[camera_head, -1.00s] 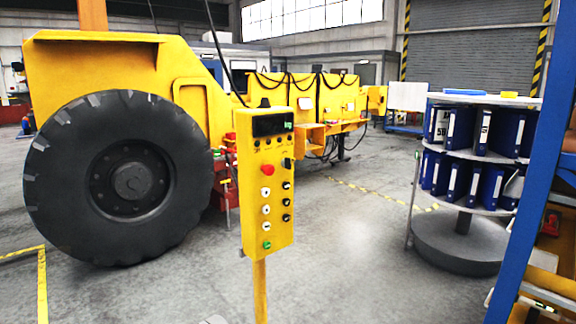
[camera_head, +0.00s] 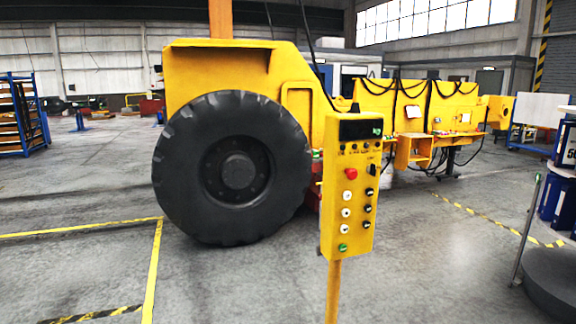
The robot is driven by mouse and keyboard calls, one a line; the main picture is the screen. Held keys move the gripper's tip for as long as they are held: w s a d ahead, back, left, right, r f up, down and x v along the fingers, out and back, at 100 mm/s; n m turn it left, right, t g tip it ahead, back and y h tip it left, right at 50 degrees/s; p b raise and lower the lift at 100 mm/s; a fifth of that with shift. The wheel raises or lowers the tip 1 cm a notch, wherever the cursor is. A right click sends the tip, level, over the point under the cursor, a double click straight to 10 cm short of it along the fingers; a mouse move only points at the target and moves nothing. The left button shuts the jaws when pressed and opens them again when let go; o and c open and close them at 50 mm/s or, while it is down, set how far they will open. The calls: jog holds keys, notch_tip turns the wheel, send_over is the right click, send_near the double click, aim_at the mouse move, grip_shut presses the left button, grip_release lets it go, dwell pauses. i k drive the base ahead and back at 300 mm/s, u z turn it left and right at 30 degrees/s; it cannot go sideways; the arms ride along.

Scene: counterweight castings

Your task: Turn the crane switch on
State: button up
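A yellow control box (camera_head: 348,228) stands upright on a thin yellow post (camera_head: 333,292) right of the middle of the head view. Its face has a dark display (camera_head: 361,129) with small green characters at the top. Below are a row of small dark knobs, a red button (camera_head: 351,174), a black switch (camera_head: 373,170), several white and black buttons, and a green button (camera_head: 343,247) at the bottom. Which of these is the crane switch, and its position, I cannot tell. My gripper is not in view.
A large yellow vehicle frame with a big black wheel (camera_head: 237,172) stands just behind and left of the box. A blue rack (camera_head: 24,112) is far left. The grey floor at front left is clear.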

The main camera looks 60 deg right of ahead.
aim_at(372, 168)
jog(key=u, duration=1.1)
jog(key=k, duration=1.25)
jog(key=z, duration=1.8)
